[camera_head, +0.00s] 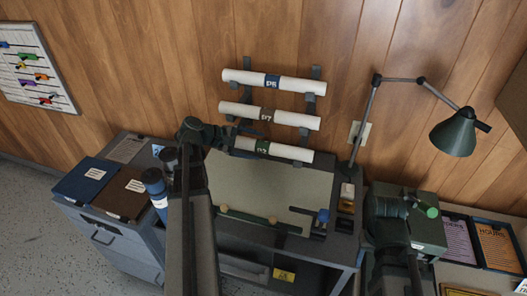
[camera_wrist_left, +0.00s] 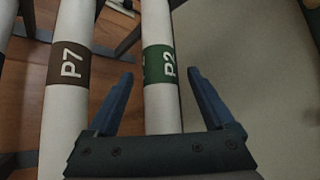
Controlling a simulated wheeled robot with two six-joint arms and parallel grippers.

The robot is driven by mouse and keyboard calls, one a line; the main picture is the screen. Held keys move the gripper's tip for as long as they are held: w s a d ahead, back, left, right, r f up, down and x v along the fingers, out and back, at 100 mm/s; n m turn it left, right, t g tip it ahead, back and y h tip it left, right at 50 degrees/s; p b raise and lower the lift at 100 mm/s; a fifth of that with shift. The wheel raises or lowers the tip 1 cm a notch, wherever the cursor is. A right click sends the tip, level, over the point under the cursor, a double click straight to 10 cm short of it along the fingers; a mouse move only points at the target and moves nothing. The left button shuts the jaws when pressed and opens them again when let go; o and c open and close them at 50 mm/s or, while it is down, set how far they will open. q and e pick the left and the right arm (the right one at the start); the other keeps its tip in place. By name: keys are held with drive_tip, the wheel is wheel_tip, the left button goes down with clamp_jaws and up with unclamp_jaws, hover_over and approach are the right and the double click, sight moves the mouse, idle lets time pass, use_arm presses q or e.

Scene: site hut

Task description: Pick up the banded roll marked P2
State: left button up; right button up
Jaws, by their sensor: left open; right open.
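The roll P2 (camera_head: 292,155) is white with a green band and is the lowest of three rolls on the wall rack in the head view. In the left wrist view the roll P2 (camera_wrist_left: 162,108) runs between the open fingers of my left gripper (camera_wrist_left: 160,92), with gaps on both sides. In the head view my left gripper (camera_head: 245,131) is near the left part of this roll, and my arm hides some of it. My right gripper (camera_head: 412,206) is at the lower right, away from the rolls, against a green machine; its fingers are hard to make out.
The brown-banded roll P7 (camera_wrist_left: 67,75) lies close beside P2, just outside the left finger. A blue-banded roll P5 (camera_head: 273,81) sits at the top. A pale board (camera_head: 275,190) lies below the rack. A green lamp (camera_head: 454,134) stands at the right.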

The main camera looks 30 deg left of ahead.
use_arm(q)
drive_tip(key=shift+w+d+f, duration=0.25)
drive_tip(key=shift+w, duration=0.1)
clamp_jaws()
use_arm(e)
drive_tip(key=shift+f, duration=0.2)
use_arm(q)
drive_tip(key=shift+r, duration=0.1)
